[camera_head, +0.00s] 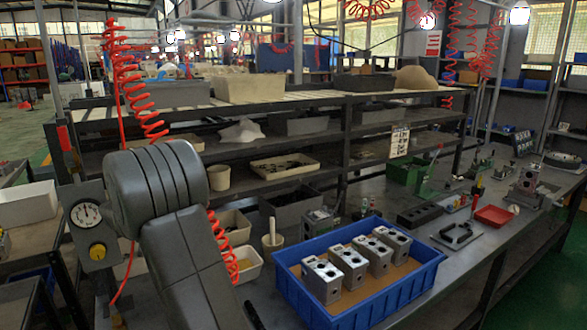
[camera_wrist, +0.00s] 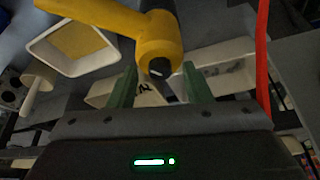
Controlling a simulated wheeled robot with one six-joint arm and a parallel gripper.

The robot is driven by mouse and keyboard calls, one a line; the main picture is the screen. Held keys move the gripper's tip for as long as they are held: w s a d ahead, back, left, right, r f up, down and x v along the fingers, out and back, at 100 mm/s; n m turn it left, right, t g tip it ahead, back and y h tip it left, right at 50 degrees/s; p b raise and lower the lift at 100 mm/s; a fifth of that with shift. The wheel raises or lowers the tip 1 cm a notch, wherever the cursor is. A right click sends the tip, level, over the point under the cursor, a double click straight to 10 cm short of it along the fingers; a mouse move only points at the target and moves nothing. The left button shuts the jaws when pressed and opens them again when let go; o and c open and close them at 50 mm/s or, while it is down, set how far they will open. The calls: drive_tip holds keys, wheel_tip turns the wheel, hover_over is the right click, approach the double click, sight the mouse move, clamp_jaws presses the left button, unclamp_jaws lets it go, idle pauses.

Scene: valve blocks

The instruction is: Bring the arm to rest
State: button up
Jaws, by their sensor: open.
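My gripper (camera_wrist: 160,82) shows in the wrist view, with two green fingers spread apart. I see nothing clamped between them. A yellow rounded part with a dark tip (camera_wrist: 160,45) lies just past the fingertips; I cannot tell whether it touches them. In the head view my grey arm (camera_head: 165,190) is raised and bent at the left front, and my gripper is not visible there.
A blue crate (camera_head: 405,287) with several metal valve blocks (camera_head: 348,267) stands on the grey workbench (camera_head: 480,260). White bins (camera_head: 247,266) stand left of it. Red coiled hoses (camera_head: 135,90) hang near my arm, beside a gauge (camera_head: 86,214). Shelving (camera_head: 345,130) stands behind.

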drive_tip(key=n, duration=0.1)
drive_tip(key=n+y+p, duration=0.1)
drive_tip(key=n, duration=0.1)
drive_tip(key=shift+d+r+n, duration=0.15)
drive_tip(key=shift+d+n, duration=0.05)
drive_tip(key=shift+n, duration=0.1)
drive_tip(key=shift+w+d+n+g+y+p, duration=0.1)
drive_tip(key=shift+n+g+y+p, duration=0.3)
drive_tip(key=shift+n, duration=0.65)
drive_tip(key=shift+w+n+g+y+p, duration=0.1)
drive_tip(key=shift+n+g+y+p, duration=0.25)
drive_tip(key=shift+n, duration=0.7)
drive_tip(key=n+g+y+p, duration=0.1)
drive_tip(key=n, duration=0.2)
drive_tip(key=shift+w+d+n, duration=0.1)
drive_tip(key=shift+w+n, duration=0.05)
drive_tip(key=shift+n, duration=0.15)
drive_tip(key=shift+w+n+g+p, duration=0.15)
drive_tip(key=shift+n+g+p, duration=0.7)
drive_tip(key=shift+n, duration=0.95)
